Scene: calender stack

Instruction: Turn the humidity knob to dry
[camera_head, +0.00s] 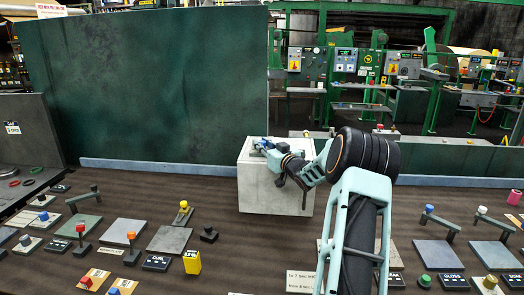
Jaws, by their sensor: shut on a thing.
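A pale grey box (274,192) stands on the brown table near the middle. My gripper (265,149) reaches in from the right and is at the box's top, shut on a small blue-topped part that looks like a knob (266,143). The fingers and wrist cover much of the box's top. I cannot read any humidity or dry mark on it, so the knob's setting cannot be told.
Several levers, buttons and labelled plates stand at the left, including a yellow block (192,262). More pads and levers (437,253) stand at the right. A tall dark green panel (150,85) rises behind the box. Bare table lies in front of the box.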

